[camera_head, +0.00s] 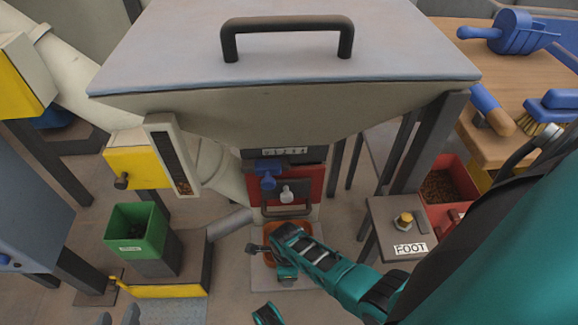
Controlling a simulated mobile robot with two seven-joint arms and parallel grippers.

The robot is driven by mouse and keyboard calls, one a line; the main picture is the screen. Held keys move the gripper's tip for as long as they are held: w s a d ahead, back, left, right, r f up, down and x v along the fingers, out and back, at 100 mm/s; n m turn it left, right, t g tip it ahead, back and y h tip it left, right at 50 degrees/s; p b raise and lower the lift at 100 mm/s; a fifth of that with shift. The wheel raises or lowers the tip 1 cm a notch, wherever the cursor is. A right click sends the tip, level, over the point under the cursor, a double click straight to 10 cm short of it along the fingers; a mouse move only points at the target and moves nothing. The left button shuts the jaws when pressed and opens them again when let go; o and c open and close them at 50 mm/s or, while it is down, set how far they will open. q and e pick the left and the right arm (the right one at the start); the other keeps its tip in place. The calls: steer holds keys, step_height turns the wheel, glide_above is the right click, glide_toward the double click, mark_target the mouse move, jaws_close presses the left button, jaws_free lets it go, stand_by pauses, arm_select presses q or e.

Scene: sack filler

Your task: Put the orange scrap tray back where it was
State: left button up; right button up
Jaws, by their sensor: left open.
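The orange scrap tray (303,230) lies on a pale plate (261,276) on the floor, below the red front of the filler. My right arm, coming in from the right, covers much of the tray, with its teal and black end over it.
The large hopper (200,108) overhangs the area. A green bin (135,230) stands at left by a yellow-edged base. A small grey stand marked FOOT (385,225) and a red bin (452,188) are at right. Brushes and a blue scoop (510,35) lie on a wooden bench.

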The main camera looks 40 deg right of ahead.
steer(key=shift+f, duration=0.3)
steer(key=o, duration=1.3)
steer(key=shift+r, duration=0.1)
